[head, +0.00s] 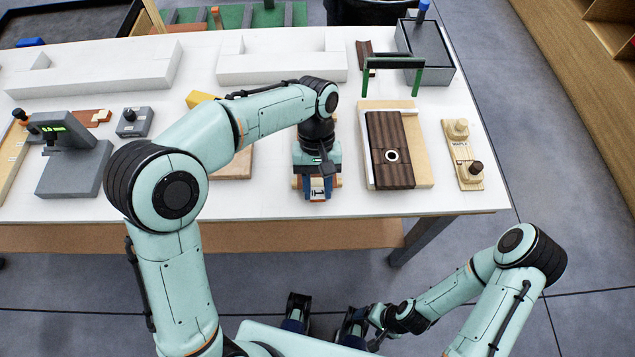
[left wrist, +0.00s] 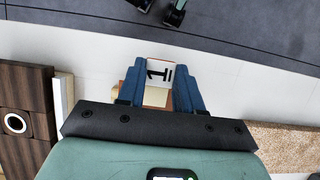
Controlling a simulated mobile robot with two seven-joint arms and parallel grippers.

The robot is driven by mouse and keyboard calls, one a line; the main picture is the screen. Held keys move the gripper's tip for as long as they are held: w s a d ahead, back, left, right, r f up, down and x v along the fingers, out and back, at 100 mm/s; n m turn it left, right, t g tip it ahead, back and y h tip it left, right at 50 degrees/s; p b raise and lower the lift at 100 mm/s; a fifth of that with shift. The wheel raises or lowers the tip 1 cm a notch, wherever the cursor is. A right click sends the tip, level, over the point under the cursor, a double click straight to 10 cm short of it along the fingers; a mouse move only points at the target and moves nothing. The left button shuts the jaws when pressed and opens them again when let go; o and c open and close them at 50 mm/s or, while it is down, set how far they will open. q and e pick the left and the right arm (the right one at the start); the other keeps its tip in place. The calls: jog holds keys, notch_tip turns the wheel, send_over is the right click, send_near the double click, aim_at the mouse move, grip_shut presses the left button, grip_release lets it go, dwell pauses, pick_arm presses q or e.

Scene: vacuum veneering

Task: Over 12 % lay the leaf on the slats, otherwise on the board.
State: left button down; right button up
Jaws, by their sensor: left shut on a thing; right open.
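My left gripper (head: 317,187) is shut on a small block with a white face marked "1" (left wrist: 158,72) and reddish-brown parts, near the table's front edge. The fingers hide much of it. A dark brown wood-grain piece (head: 379,128) with a white ring lies on a pale board (head: 420,140) right of this gripper; it also shows at the left of the left wrist view (left wrist: 38,90). I cannot tell for certain which piece is the leaf or which are the slats. My right gripper (head: 324,322) is open and empty, low in front of the table.
A grey device (head: 75,168) with a green display stands at the left; its digits are hard to read. A small grey box (head: 134,122), white blocks (head: 280,66), a green frame (head: 394,62), a grey bin (head: 432,65) and a knobbed wooden stand (head: 460,155) occupy the table.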

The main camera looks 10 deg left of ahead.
pick_arm(q)
jog(key=shift+f+p, duration=0.1)
jog(key=shift+p, duration=0.35)
pick_arm(e)
jog(key=shift+w+r, duration=0.2)
jog(key=shift+r, duration=0.3)
dwell(0.4)
pick_arm(q)
jog(key=c, duration=0.7)
grip_release()
jog(key=shift+o, duration=0.2)
jog(key=p+v, duration=0.3)
jog(key=v, duration=1)
pick_arm(e)
jog(key=r, duration=0.1)
jog(key=w+r, duration=0.1)
jog(key=r, duration=0.1)
jog(key=shift+w+r, duration=0.3)
jog(key=shift+r, duration=0.05)
jog(key=shift+s, duration=0.1)
